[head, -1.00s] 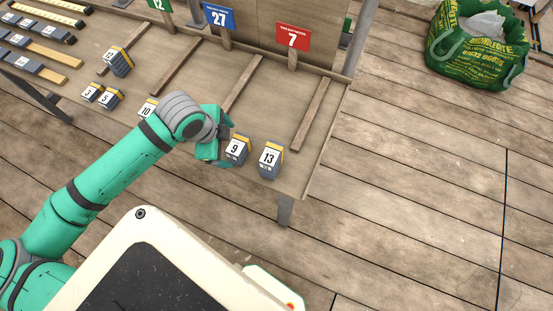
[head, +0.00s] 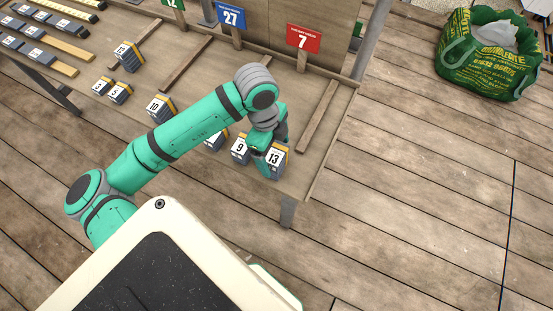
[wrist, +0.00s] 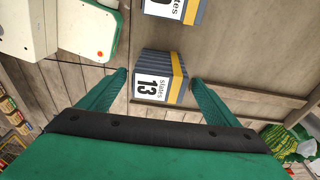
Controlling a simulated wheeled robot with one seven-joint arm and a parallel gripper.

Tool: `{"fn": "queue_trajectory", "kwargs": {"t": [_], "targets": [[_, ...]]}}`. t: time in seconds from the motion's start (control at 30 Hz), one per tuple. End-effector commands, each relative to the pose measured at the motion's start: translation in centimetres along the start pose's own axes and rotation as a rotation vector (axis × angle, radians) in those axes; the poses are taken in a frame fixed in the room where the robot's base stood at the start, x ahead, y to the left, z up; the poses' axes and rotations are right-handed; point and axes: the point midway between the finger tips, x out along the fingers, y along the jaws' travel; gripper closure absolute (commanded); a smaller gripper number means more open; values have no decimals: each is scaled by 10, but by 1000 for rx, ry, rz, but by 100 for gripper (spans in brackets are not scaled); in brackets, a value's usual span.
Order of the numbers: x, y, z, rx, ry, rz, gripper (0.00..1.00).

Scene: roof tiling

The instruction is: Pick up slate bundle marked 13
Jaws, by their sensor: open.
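The slate bundle marked 13 (head: 273,160) stands near the front right of the wooden bench. It is grey slates with a yellow band and a white label. In the wrist view the bundle marked 13 (wrist: 158,77) lies between the tips of my two green fingers, with a gap at each side. My gripper (wrist: 160,84) is open. In the head view my gripper (head: 263,146) is over the bundle's upper left side and hides part of it. The bundle marked 9 (head: 240,149) stands close on the left; it also shows at the top of the wrist view (wrist: 176,10).
A green bag (head: 488,52) stands on the deck at right.

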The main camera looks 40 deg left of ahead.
Motion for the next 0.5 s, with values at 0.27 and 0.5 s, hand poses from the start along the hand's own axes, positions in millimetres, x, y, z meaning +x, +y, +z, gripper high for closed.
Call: {"fn": "queue_trajectory", "kwargs": {"t": [0.27, 0.5], "targets": [[29, 1, -4, 0, 2, 1, 16], [52, 1, -3, 0, 0, -1, 16]]}}
